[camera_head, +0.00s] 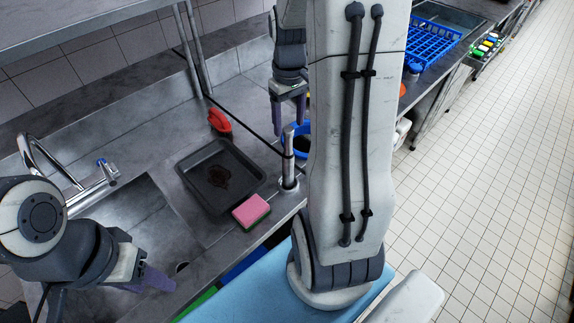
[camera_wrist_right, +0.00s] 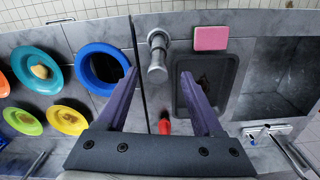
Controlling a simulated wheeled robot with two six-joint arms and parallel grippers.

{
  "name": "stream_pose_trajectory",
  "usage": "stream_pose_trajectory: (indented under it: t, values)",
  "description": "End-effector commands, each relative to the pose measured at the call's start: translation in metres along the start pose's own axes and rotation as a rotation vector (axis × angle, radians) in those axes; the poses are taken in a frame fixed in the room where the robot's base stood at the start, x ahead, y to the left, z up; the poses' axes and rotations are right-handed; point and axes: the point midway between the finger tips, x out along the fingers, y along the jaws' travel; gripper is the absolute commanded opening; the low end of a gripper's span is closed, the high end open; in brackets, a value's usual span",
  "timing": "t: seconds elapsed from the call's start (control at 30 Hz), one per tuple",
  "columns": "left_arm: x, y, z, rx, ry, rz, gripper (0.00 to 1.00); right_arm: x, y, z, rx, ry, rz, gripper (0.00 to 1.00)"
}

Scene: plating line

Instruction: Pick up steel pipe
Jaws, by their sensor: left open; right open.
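The steel pipe (camera_head: 288,155) stands upright near the counter's front edge in the head view, with a wider foot at its base. In the right wrist view the steel pipe (camera_wrist_right: 157,52) shows between and beyond the fingers. My right gripper (camera_head: 288,120) is open and empty, behind and above the pipe in the head view; it also shows in the right wrist view (camera_wrist_right: 158,74). I see no contact with the pipe. My left gripper (camera_head: 152,280) is at the lower left by the sink, away from the pipe. Its finger gap is hard to see.
A dark stained tray (camera_head: 188,169), a pink sponge (camera_head: 251,211) and a red object (camera_head: 219,120) lie left of the pipe. A blue bowl (camera_wrist_right: 87,82) and several coloured plates are on its other side. The sink (camera_head: 130,225) has a tap (camera_head: 45,160).

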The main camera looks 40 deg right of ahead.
Motion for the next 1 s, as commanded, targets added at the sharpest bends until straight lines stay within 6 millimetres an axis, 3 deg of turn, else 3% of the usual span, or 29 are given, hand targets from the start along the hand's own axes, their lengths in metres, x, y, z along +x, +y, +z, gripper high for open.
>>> stream_pose_trajectory:
  t: [0.1,0.37,0.7,0.97,1.0]
  values:
    - [-0.004,0.0,0.0,0.001,0.0,0.0,0.5,0.018,-0.001,0.001,-0.001,-0.005,-0.003,0.68]
    - [-0.011,0.001,-0.001,0.002,0.0,0.0,0.5,0.037,0.0,-0.001,-0.001,-0.003,-0.002,0.68]
    - [-0.028,0.002,-0.002,0.005,0.0,0.0,0.5,0.079,0.002,-0.005,-0.001,-0.002,-0.002,0.68]
    - [-0.028,0.002,-0.002,0.005,0.0,0.0,0.5,0.083,0.003,-0.005,-0.001,0.002,0.0,0.68]
    - [-0.028,0.002,-0.002,0.005,0.0,0.0,0.5,0.083,0.003,-0.005,-0.001,0.002,0.0,0.64]
